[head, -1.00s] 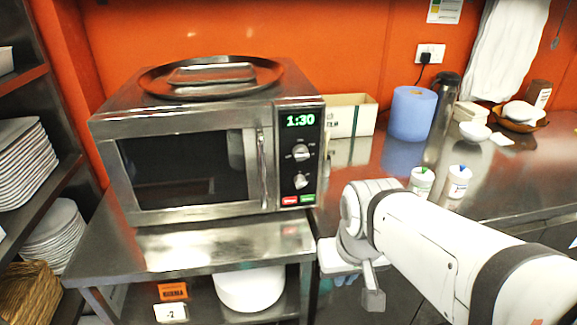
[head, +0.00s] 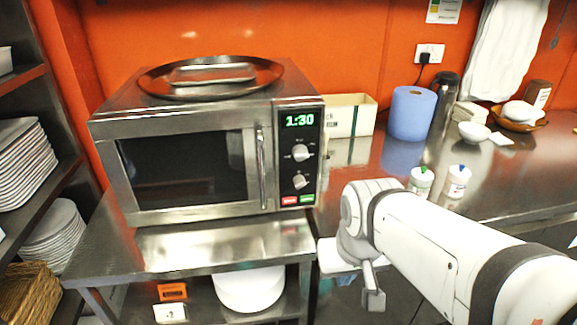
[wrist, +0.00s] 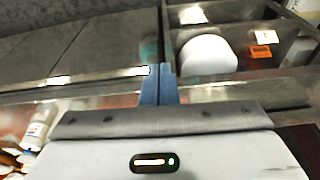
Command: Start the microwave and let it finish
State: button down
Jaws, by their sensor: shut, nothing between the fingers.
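The steel microwave (head: 190,165) stands on a steel table, its door (head: 185,170) shut and its window dark. Its green display (head: 300,120) reads 1:30. Below the display are two round knobs, the upper one (head: 300,153) and the lower one (head: 299,181). At the panel's bottom are a red button (head: 290,200) and a green button (head: 307,199). My gripper (wrist: 161,72) shows in the wrist view, with its blue fingers together and nothing between them. In the head view my arm is right of and below the panel, apart from the microwave.
A round dark tray (head: 160,82) with a metal dish lies on the microwave. On the counter to the right are a cream box (head: 350,115), a blue paper roll (head: 411,112) and two small white jars (head: 421,181). Shelves with stacked plates (head: 18,165) stand at left.

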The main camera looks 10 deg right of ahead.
aim_at(307, 198)
dwell(0.3)
jog(key=w+d+f+n+t+h, duration=0.1)
jog(key=w+d+n+t, duration=0.15)
jog(key=w+n, duration=0.35)
jog(key=w+d+f+n+t+h, duration=0.1)
jog(key=w+d+f+n+t, duration=0.1)
jog(key=w+d+n, duration=0.45)
jog(key=w+a+f+n+t+y+p, duration=0.1)
jog(key=w+a+f+n+y, duration=0.4)
jog(key=n, duration=0.8)
jog(key=w+a+y, duration=0.1)
jog(key=w+a, duration=0.1)
jog(key=a, duration=0.1)
jog(key=shift+a+f+t, duration=0.15)
jog(key=shift+a+t, duration=0.05)
jog(key=shift+t, duration=0.15)
jog(key=shift+w+a+p, duration=0.15)
jog(key=shift+w+p, duration=0.8)
jog(key=shift+w, duration=3.4)
